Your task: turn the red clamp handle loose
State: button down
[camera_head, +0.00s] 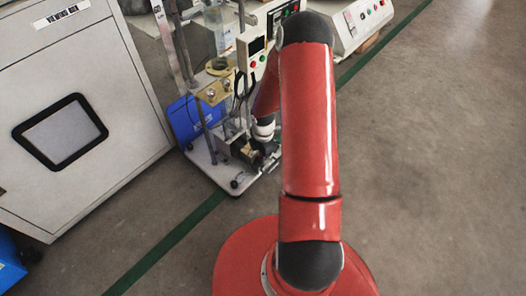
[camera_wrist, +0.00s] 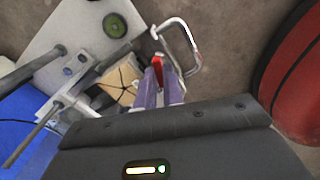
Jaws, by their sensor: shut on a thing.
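The red clamp handle (camera_wrist: 157,66) shows in the wrist view as a narrow red piece at the tips of my gripper (camera_wrist: 162,84). The two purplish fingers are closed together on it, and they cover much of it. A bent silver metal bar (camera_wrist: 196,50) curves just right of the fingertips. A tan block (camera_wrist: 120,78) with dark lines on it sits left of the fingers, in the clamp area.
The pale base plate (camera_wrist: 85,30) of the stand carries a round green piece (camera_wrist: 115,25) and metal rods. A blue box (camera_head: 186,118) stands behind the rods. A large grey cabinet (camera_head: 75,100) is at left. Open concrete floor (camera_head: 440,150) lies at right.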

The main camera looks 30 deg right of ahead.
jog(key=shift+n+p, duration=0.9)
jog(key=shift+n, duration=1)
jog(key=c, duration=1.8)
grip_release()
jog(key=shift+o, duration=0.2)
notch_tip(320, 180, up, 7)
jog(key=p, duration=0.6)
jog(key=shift+r, duration=0.1)
